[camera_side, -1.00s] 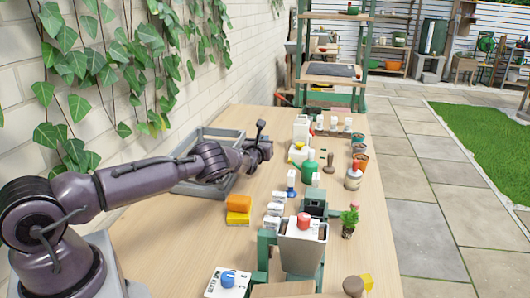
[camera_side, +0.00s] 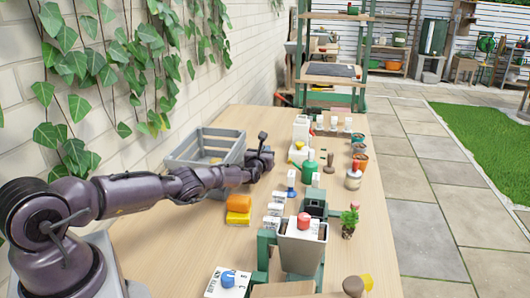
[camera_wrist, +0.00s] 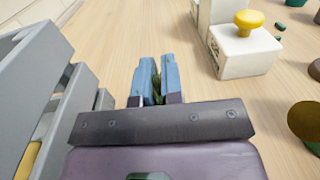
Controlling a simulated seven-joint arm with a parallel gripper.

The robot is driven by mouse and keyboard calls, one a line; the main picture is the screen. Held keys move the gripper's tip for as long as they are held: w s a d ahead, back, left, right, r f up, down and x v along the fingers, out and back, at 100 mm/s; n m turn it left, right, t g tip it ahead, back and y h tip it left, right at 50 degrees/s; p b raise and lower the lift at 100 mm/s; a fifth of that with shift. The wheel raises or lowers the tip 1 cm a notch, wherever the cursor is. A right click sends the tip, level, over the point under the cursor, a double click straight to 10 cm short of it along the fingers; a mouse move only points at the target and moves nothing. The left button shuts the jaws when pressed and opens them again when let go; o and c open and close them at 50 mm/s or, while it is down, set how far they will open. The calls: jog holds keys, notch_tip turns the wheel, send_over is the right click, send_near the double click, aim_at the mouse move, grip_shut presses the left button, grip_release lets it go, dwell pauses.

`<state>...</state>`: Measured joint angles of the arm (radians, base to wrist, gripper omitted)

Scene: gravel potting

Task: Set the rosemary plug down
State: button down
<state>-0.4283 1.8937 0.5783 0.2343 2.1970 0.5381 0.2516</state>
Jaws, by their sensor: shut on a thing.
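My gripper (camera_wrist: 155,75) shows in the wrist view with its two blue fingers close together. It is shut on a narrow dark green thing, the rosemary plug (camera_wrist: 157,88), mostly hidden between the fingers. In the side view my gripper (camera_side: 262,155) is low over the wooden table, just right of the grey crate. The plug cannot be made out in the side view. Whether it touches the table is not clear.
The grey crate (camera_wrist: 38,75) stands close on the left. A white block with a yellow knob (camera_wrist: 245,45) stands ahead right. Orange and yellow blocks (camera_side: 238,208) lie nearer the side camera. Bare wood lies ahead.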

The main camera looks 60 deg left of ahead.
jog(key=c, duration=1.3)
grip_release()
jog(key=shift+o, duration=0.2)
jog(key=shift+d+f, duration=0.65)
jog(key=shift+s+d+f, duration=0.1)
jog(key=shift+d+f, duration=0.05)
jog(key=shift+s+d, duration=0.1)
jog(key=shift+s, duration=0.3)
jog(key=shift+s+r, duration=0.25)
jog(key=shift+r, duration=0.25)
jog(key=shift+s+d+r, duration=0.25)
jog(key=shift+s+d, duration=0.2)
jog(key=shift+s, duration=0.25)
